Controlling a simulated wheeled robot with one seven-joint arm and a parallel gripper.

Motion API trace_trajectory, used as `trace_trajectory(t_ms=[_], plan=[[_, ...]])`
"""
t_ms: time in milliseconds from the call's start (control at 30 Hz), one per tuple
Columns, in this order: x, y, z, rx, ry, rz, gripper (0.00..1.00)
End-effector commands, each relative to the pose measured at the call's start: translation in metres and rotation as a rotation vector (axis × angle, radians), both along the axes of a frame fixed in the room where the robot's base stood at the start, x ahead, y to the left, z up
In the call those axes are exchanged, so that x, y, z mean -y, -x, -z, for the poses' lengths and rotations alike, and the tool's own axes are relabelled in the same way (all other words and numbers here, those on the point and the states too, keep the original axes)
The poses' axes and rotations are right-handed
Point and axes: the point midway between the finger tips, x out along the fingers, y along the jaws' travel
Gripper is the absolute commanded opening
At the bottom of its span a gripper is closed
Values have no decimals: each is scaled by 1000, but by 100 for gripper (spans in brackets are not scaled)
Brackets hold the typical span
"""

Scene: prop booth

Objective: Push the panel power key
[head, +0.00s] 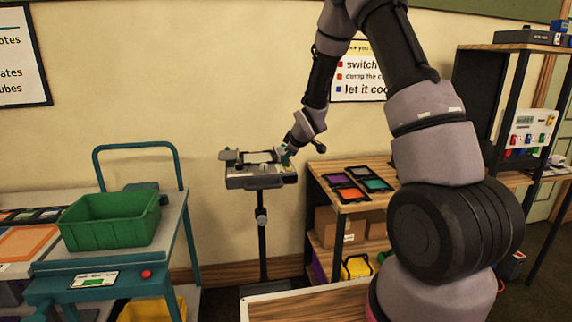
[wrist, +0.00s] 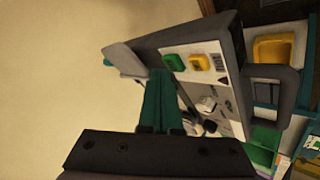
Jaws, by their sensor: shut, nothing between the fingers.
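The control panel (head: 262,182) stands on a single post against the wall. In the wrist view the panel (wrist: 230,48) shows tilted, with a green key (wrist: 173,62) and a yellow key (wrist: 200,62) side by side on its pale face. Their labels are too small to read, so I cannot tell which is the power key. My gripper (wrist: 160,76) is shut and empty, its teal fingertips close below the green key in the picture; whether they touch the panel is unclear. In the head view my gripper (head: 287,158) is at the panel's right side. The fingers hide part of the panel face.
White knob-like parts (wrist: 206,104) sit lower on the panel, and a grey handle (wrist: 293,97) sticks out from its edge. A teal cart with a green bin (head: 110,220) stands left. A wooden shelf with coloured trays (head: 343,187) stands close on the right.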

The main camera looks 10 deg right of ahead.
Motion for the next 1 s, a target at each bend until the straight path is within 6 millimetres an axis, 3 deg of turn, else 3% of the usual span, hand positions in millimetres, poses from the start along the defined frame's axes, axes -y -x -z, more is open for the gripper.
trace_trajectory(t_ms=[1000], plan=[[0, 0, 9, 0, 0, 0, 0]])
